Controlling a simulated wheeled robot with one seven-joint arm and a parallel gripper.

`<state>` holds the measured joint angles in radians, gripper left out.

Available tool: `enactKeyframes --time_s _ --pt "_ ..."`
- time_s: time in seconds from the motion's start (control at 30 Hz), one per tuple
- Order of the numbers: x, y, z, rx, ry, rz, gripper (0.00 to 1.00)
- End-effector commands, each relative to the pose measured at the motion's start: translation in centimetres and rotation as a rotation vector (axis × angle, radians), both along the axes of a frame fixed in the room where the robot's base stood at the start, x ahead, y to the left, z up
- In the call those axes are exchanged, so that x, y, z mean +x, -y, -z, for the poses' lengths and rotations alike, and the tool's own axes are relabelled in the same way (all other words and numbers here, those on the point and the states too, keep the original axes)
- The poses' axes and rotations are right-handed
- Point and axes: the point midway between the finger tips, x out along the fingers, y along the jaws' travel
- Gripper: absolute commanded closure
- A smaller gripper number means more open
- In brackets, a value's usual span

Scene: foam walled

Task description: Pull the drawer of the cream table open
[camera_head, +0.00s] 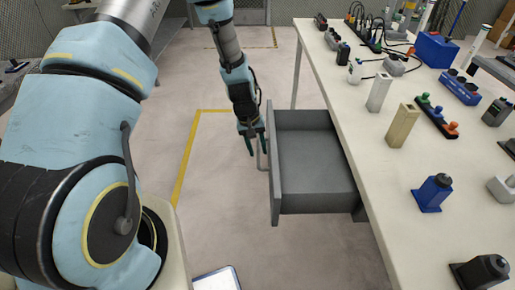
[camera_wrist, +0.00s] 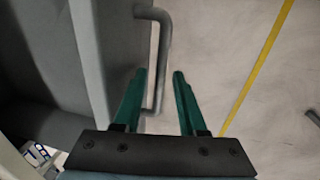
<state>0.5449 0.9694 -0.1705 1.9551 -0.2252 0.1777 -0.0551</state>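The grey drawer (camera_head: 275,190) of the cream table (camera_head: 345,112) stands well out from under the tabletop, and its empty inside shows. Its bar handle (camera_head: 261,160) is on the front panel, facing left. My gripper (camera_head: 257,150) points down at the handle. In the wrist view the green fingers of my gripper (camera_wrist: 160,76) are apart, with the lower part of the handle (camera_wrist: 163,50) between them and a gap to the right finger. The drawer front (camera_wrist: 88,60) is left of the fingers. Whether the left finger touches the handle is unclear.
The tabletop holds several items, among them a tan block (camera_head: 402,126), a blue piece (camera_head: 433,193) and a blue box (camera_head: 437,50). The floor left of the drawer is clear, with a yellow line (camera_head: 184,165). A tablet-like screen (camera_head: 216,281) shows at the bottom.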

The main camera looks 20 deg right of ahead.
Motion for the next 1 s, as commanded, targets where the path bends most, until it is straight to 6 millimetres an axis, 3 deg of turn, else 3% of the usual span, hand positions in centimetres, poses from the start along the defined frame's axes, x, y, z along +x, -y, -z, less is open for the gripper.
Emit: enactKeyframes --time_s 0.43,1.0 --pt "0.2 -0.1 -1.0 -0.001 0.003 -0.001 0.53" --pt "0.8 -1.7 -9.7 -0.001 0.003 -0.001 0.53"
